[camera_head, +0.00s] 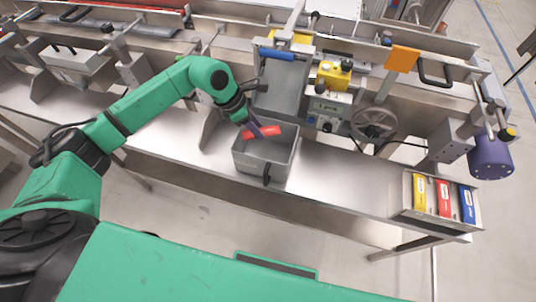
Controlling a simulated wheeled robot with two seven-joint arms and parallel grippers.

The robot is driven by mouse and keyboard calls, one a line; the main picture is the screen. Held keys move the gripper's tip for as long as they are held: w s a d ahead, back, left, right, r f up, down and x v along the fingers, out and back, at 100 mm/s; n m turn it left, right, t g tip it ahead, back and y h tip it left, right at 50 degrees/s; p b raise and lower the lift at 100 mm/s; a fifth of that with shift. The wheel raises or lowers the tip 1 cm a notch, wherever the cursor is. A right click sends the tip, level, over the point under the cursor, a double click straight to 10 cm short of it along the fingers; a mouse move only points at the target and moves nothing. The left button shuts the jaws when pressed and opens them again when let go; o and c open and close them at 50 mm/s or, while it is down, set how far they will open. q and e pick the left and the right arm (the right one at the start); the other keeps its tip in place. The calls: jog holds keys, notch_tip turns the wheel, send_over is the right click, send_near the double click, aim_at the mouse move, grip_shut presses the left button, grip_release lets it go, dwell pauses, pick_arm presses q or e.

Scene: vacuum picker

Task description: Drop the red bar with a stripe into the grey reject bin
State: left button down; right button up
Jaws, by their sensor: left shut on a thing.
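The red bar (262,132) is at the fingertips of my left gripper (254,128), over the grey reject bin (263,168). My left gripper is shut on the bar and tilts down from the upper left. The bar lies roughly level across the bin's opening in this view; I cannot tell its exact height above the bin floor. A stripe on the bar cannot be made out. The bin stands on the steel bench with a dark handle on its front wall. My right gripper is not in view.
A grey chute with a blue bar (276,54) is behind the bin. A control box with a yellow top (334,76) and a handwheel (373,124) stand to the right. A tray holds yellow, red and blue boxes (444,198) at the bench's right end. The bench (335,178) between is clear.

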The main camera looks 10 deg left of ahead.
pick_arm(q)
jog(key=shift+f, duration=0.1)
jog(key=shift+c, duration=2.1)
grip_release()
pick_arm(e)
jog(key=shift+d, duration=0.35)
pick_arm(q)
jog(key=b+v, duration=0.2)
jog(key=v, duration=1.2)
jog(key=shift+r, duration=0.35)
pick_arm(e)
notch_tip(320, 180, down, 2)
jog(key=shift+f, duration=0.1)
pick_arm(q)
jog(key=shift+a, duration=0.15)
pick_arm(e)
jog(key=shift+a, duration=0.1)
